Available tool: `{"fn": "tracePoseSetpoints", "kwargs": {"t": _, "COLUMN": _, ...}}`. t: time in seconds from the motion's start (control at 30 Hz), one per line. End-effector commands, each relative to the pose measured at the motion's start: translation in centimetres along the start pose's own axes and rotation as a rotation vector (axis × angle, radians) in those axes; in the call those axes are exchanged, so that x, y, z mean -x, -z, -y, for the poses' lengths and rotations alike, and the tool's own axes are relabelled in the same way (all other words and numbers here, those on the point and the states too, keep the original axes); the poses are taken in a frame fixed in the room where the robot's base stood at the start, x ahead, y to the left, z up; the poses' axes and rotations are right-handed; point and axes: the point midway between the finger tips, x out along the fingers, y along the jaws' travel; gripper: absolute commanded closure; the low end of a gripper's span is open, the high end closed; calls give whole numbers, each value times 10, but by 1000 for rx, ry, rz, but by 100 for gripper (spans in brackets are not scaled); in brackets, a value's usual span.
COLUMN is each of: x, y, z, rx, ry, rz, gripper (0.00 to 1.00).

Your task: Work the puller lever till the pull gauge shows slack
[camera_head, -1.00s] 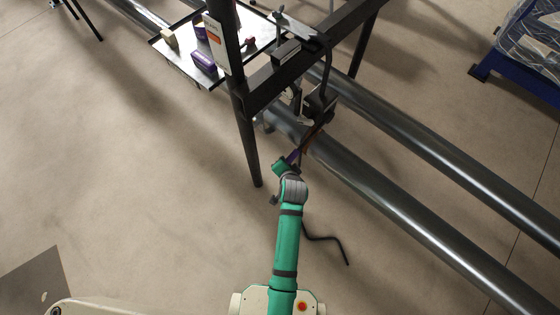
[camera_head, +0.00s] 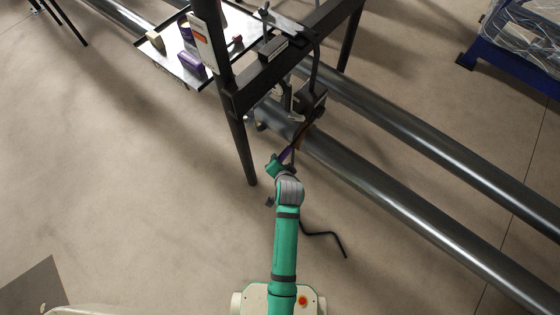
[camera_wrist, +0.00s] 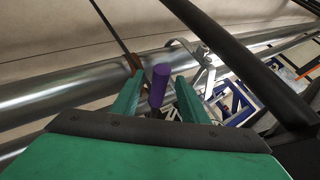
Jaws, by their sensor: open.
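The puller lever (camera_head: 284,155) has a purple grip and hangs below the black stand, beside the near pipe. In the wrist view the purple grip (camera_wrist: 160,80) stands between my fingers, with a gap to each side. My gripper (camera_wrist: 158,98) is open around the grip and not closed on it. In the head view my gripper (camera_head: 279,165) is just at the lever's lower end, partly hidden by my wrist. A dark box-shaped unit (camera_head: 311,97) hangs under the stand's beam. I cannot make out the pull gauge or its reading.
The black pipe stand (camera_head: 236,135) has a leg close left of my gripper. Two long steel pipes (camera_head: 385,193) run diagonally through it. A tray (camera_head: 178,70) with small items is upper left. A blue rack (camera_head: 485,45) is upper right. Floor at left is clear.

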Motion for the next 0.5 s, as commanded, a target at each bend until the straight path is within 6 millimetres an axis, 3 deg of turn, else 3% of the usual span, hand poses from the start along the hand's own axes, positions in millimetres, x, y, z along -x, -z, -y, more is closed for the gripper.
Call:
{"fn": "tracePoseSetpoints", "kwargs": {"t": 0.3, "x": 58, "y": 0, "z": -1, "rx": -1, "ry": 0, "rz": -1, "gripper": 60}}
{"fn": "tracePoseSetpoints", "kwargs": {"t": 0.5, "x": 77, "y": 0, "z": -1, "rx": -1, "ry": -1, "rz": -1, "gripper": 60}}
